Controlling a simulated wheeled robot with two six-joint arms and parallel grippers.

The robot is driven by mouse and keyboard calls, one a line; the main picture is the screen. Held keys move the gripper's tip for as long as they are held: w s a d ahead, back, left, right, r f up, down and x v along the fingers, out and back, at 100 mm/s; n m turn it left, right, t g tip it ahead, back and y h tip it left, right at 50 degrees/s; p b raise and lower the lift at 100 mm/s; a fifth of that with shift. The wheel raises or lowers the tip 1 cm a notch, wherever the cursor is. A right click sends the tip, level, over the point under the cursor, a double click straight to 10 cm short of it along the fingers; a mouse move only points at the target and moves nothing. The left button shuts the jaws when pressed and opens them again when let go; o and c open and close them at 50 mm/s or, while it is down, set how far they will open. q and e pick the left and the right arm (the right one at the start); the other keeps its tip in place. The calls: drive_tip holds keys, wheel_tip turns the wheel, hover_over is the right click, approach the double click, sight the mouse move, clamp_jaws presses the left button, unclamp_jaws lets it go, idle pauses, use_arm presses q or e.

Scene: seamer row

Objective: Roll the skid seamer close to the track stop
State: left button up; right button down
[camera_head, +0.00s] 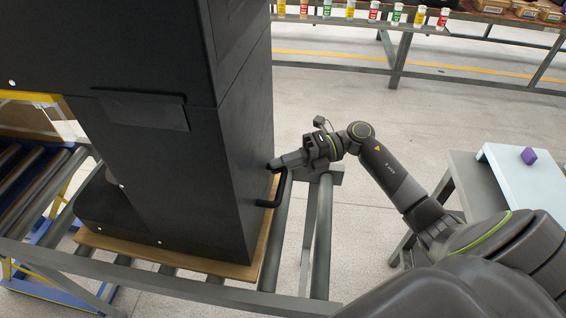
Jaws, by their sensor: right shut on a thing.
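The seamer (185,170) is a tall black cabinet standing upright on a wooden skid (190,262), which rests on the rollers of a track (323,235). A black bar handle (270,203) sticks out from its right side. My right gripper (279,164) is shut on this handle at its upper end; the cabinet's side is close beside the fingers. A few bare rollers lie to the right of the skid. I cannot clearly make out the track stop; the track's right end shows a grey frame piece (333,171). My left gripper is not in view.
A shelf at the back carries several small jars (373,12) and boxes (549,14). Grey floor (410,110) is free between. More rollers and a blue frame (50,233) are at the left.

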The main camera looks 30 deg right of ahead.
idle(0.3)
drive_tip(key=c, duration=1.3)
unclamp_jaws()
drive_tip(key=shift+d, duration=0.1)
use_arm(q)
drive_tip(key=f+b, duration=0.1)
drive_tip(key=b, duration=0.1)
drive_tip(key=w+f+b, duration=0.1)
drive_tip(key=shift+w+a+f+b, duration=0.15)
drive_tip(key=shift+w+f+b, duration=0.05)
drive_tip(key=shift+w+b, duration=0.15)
use_arm(e)
drive_tip(key=v, duration=1.7)
drive_tip(key=shift+s+d, duration=0.1)
drive_tip(key=shift+d, duration=0.05)
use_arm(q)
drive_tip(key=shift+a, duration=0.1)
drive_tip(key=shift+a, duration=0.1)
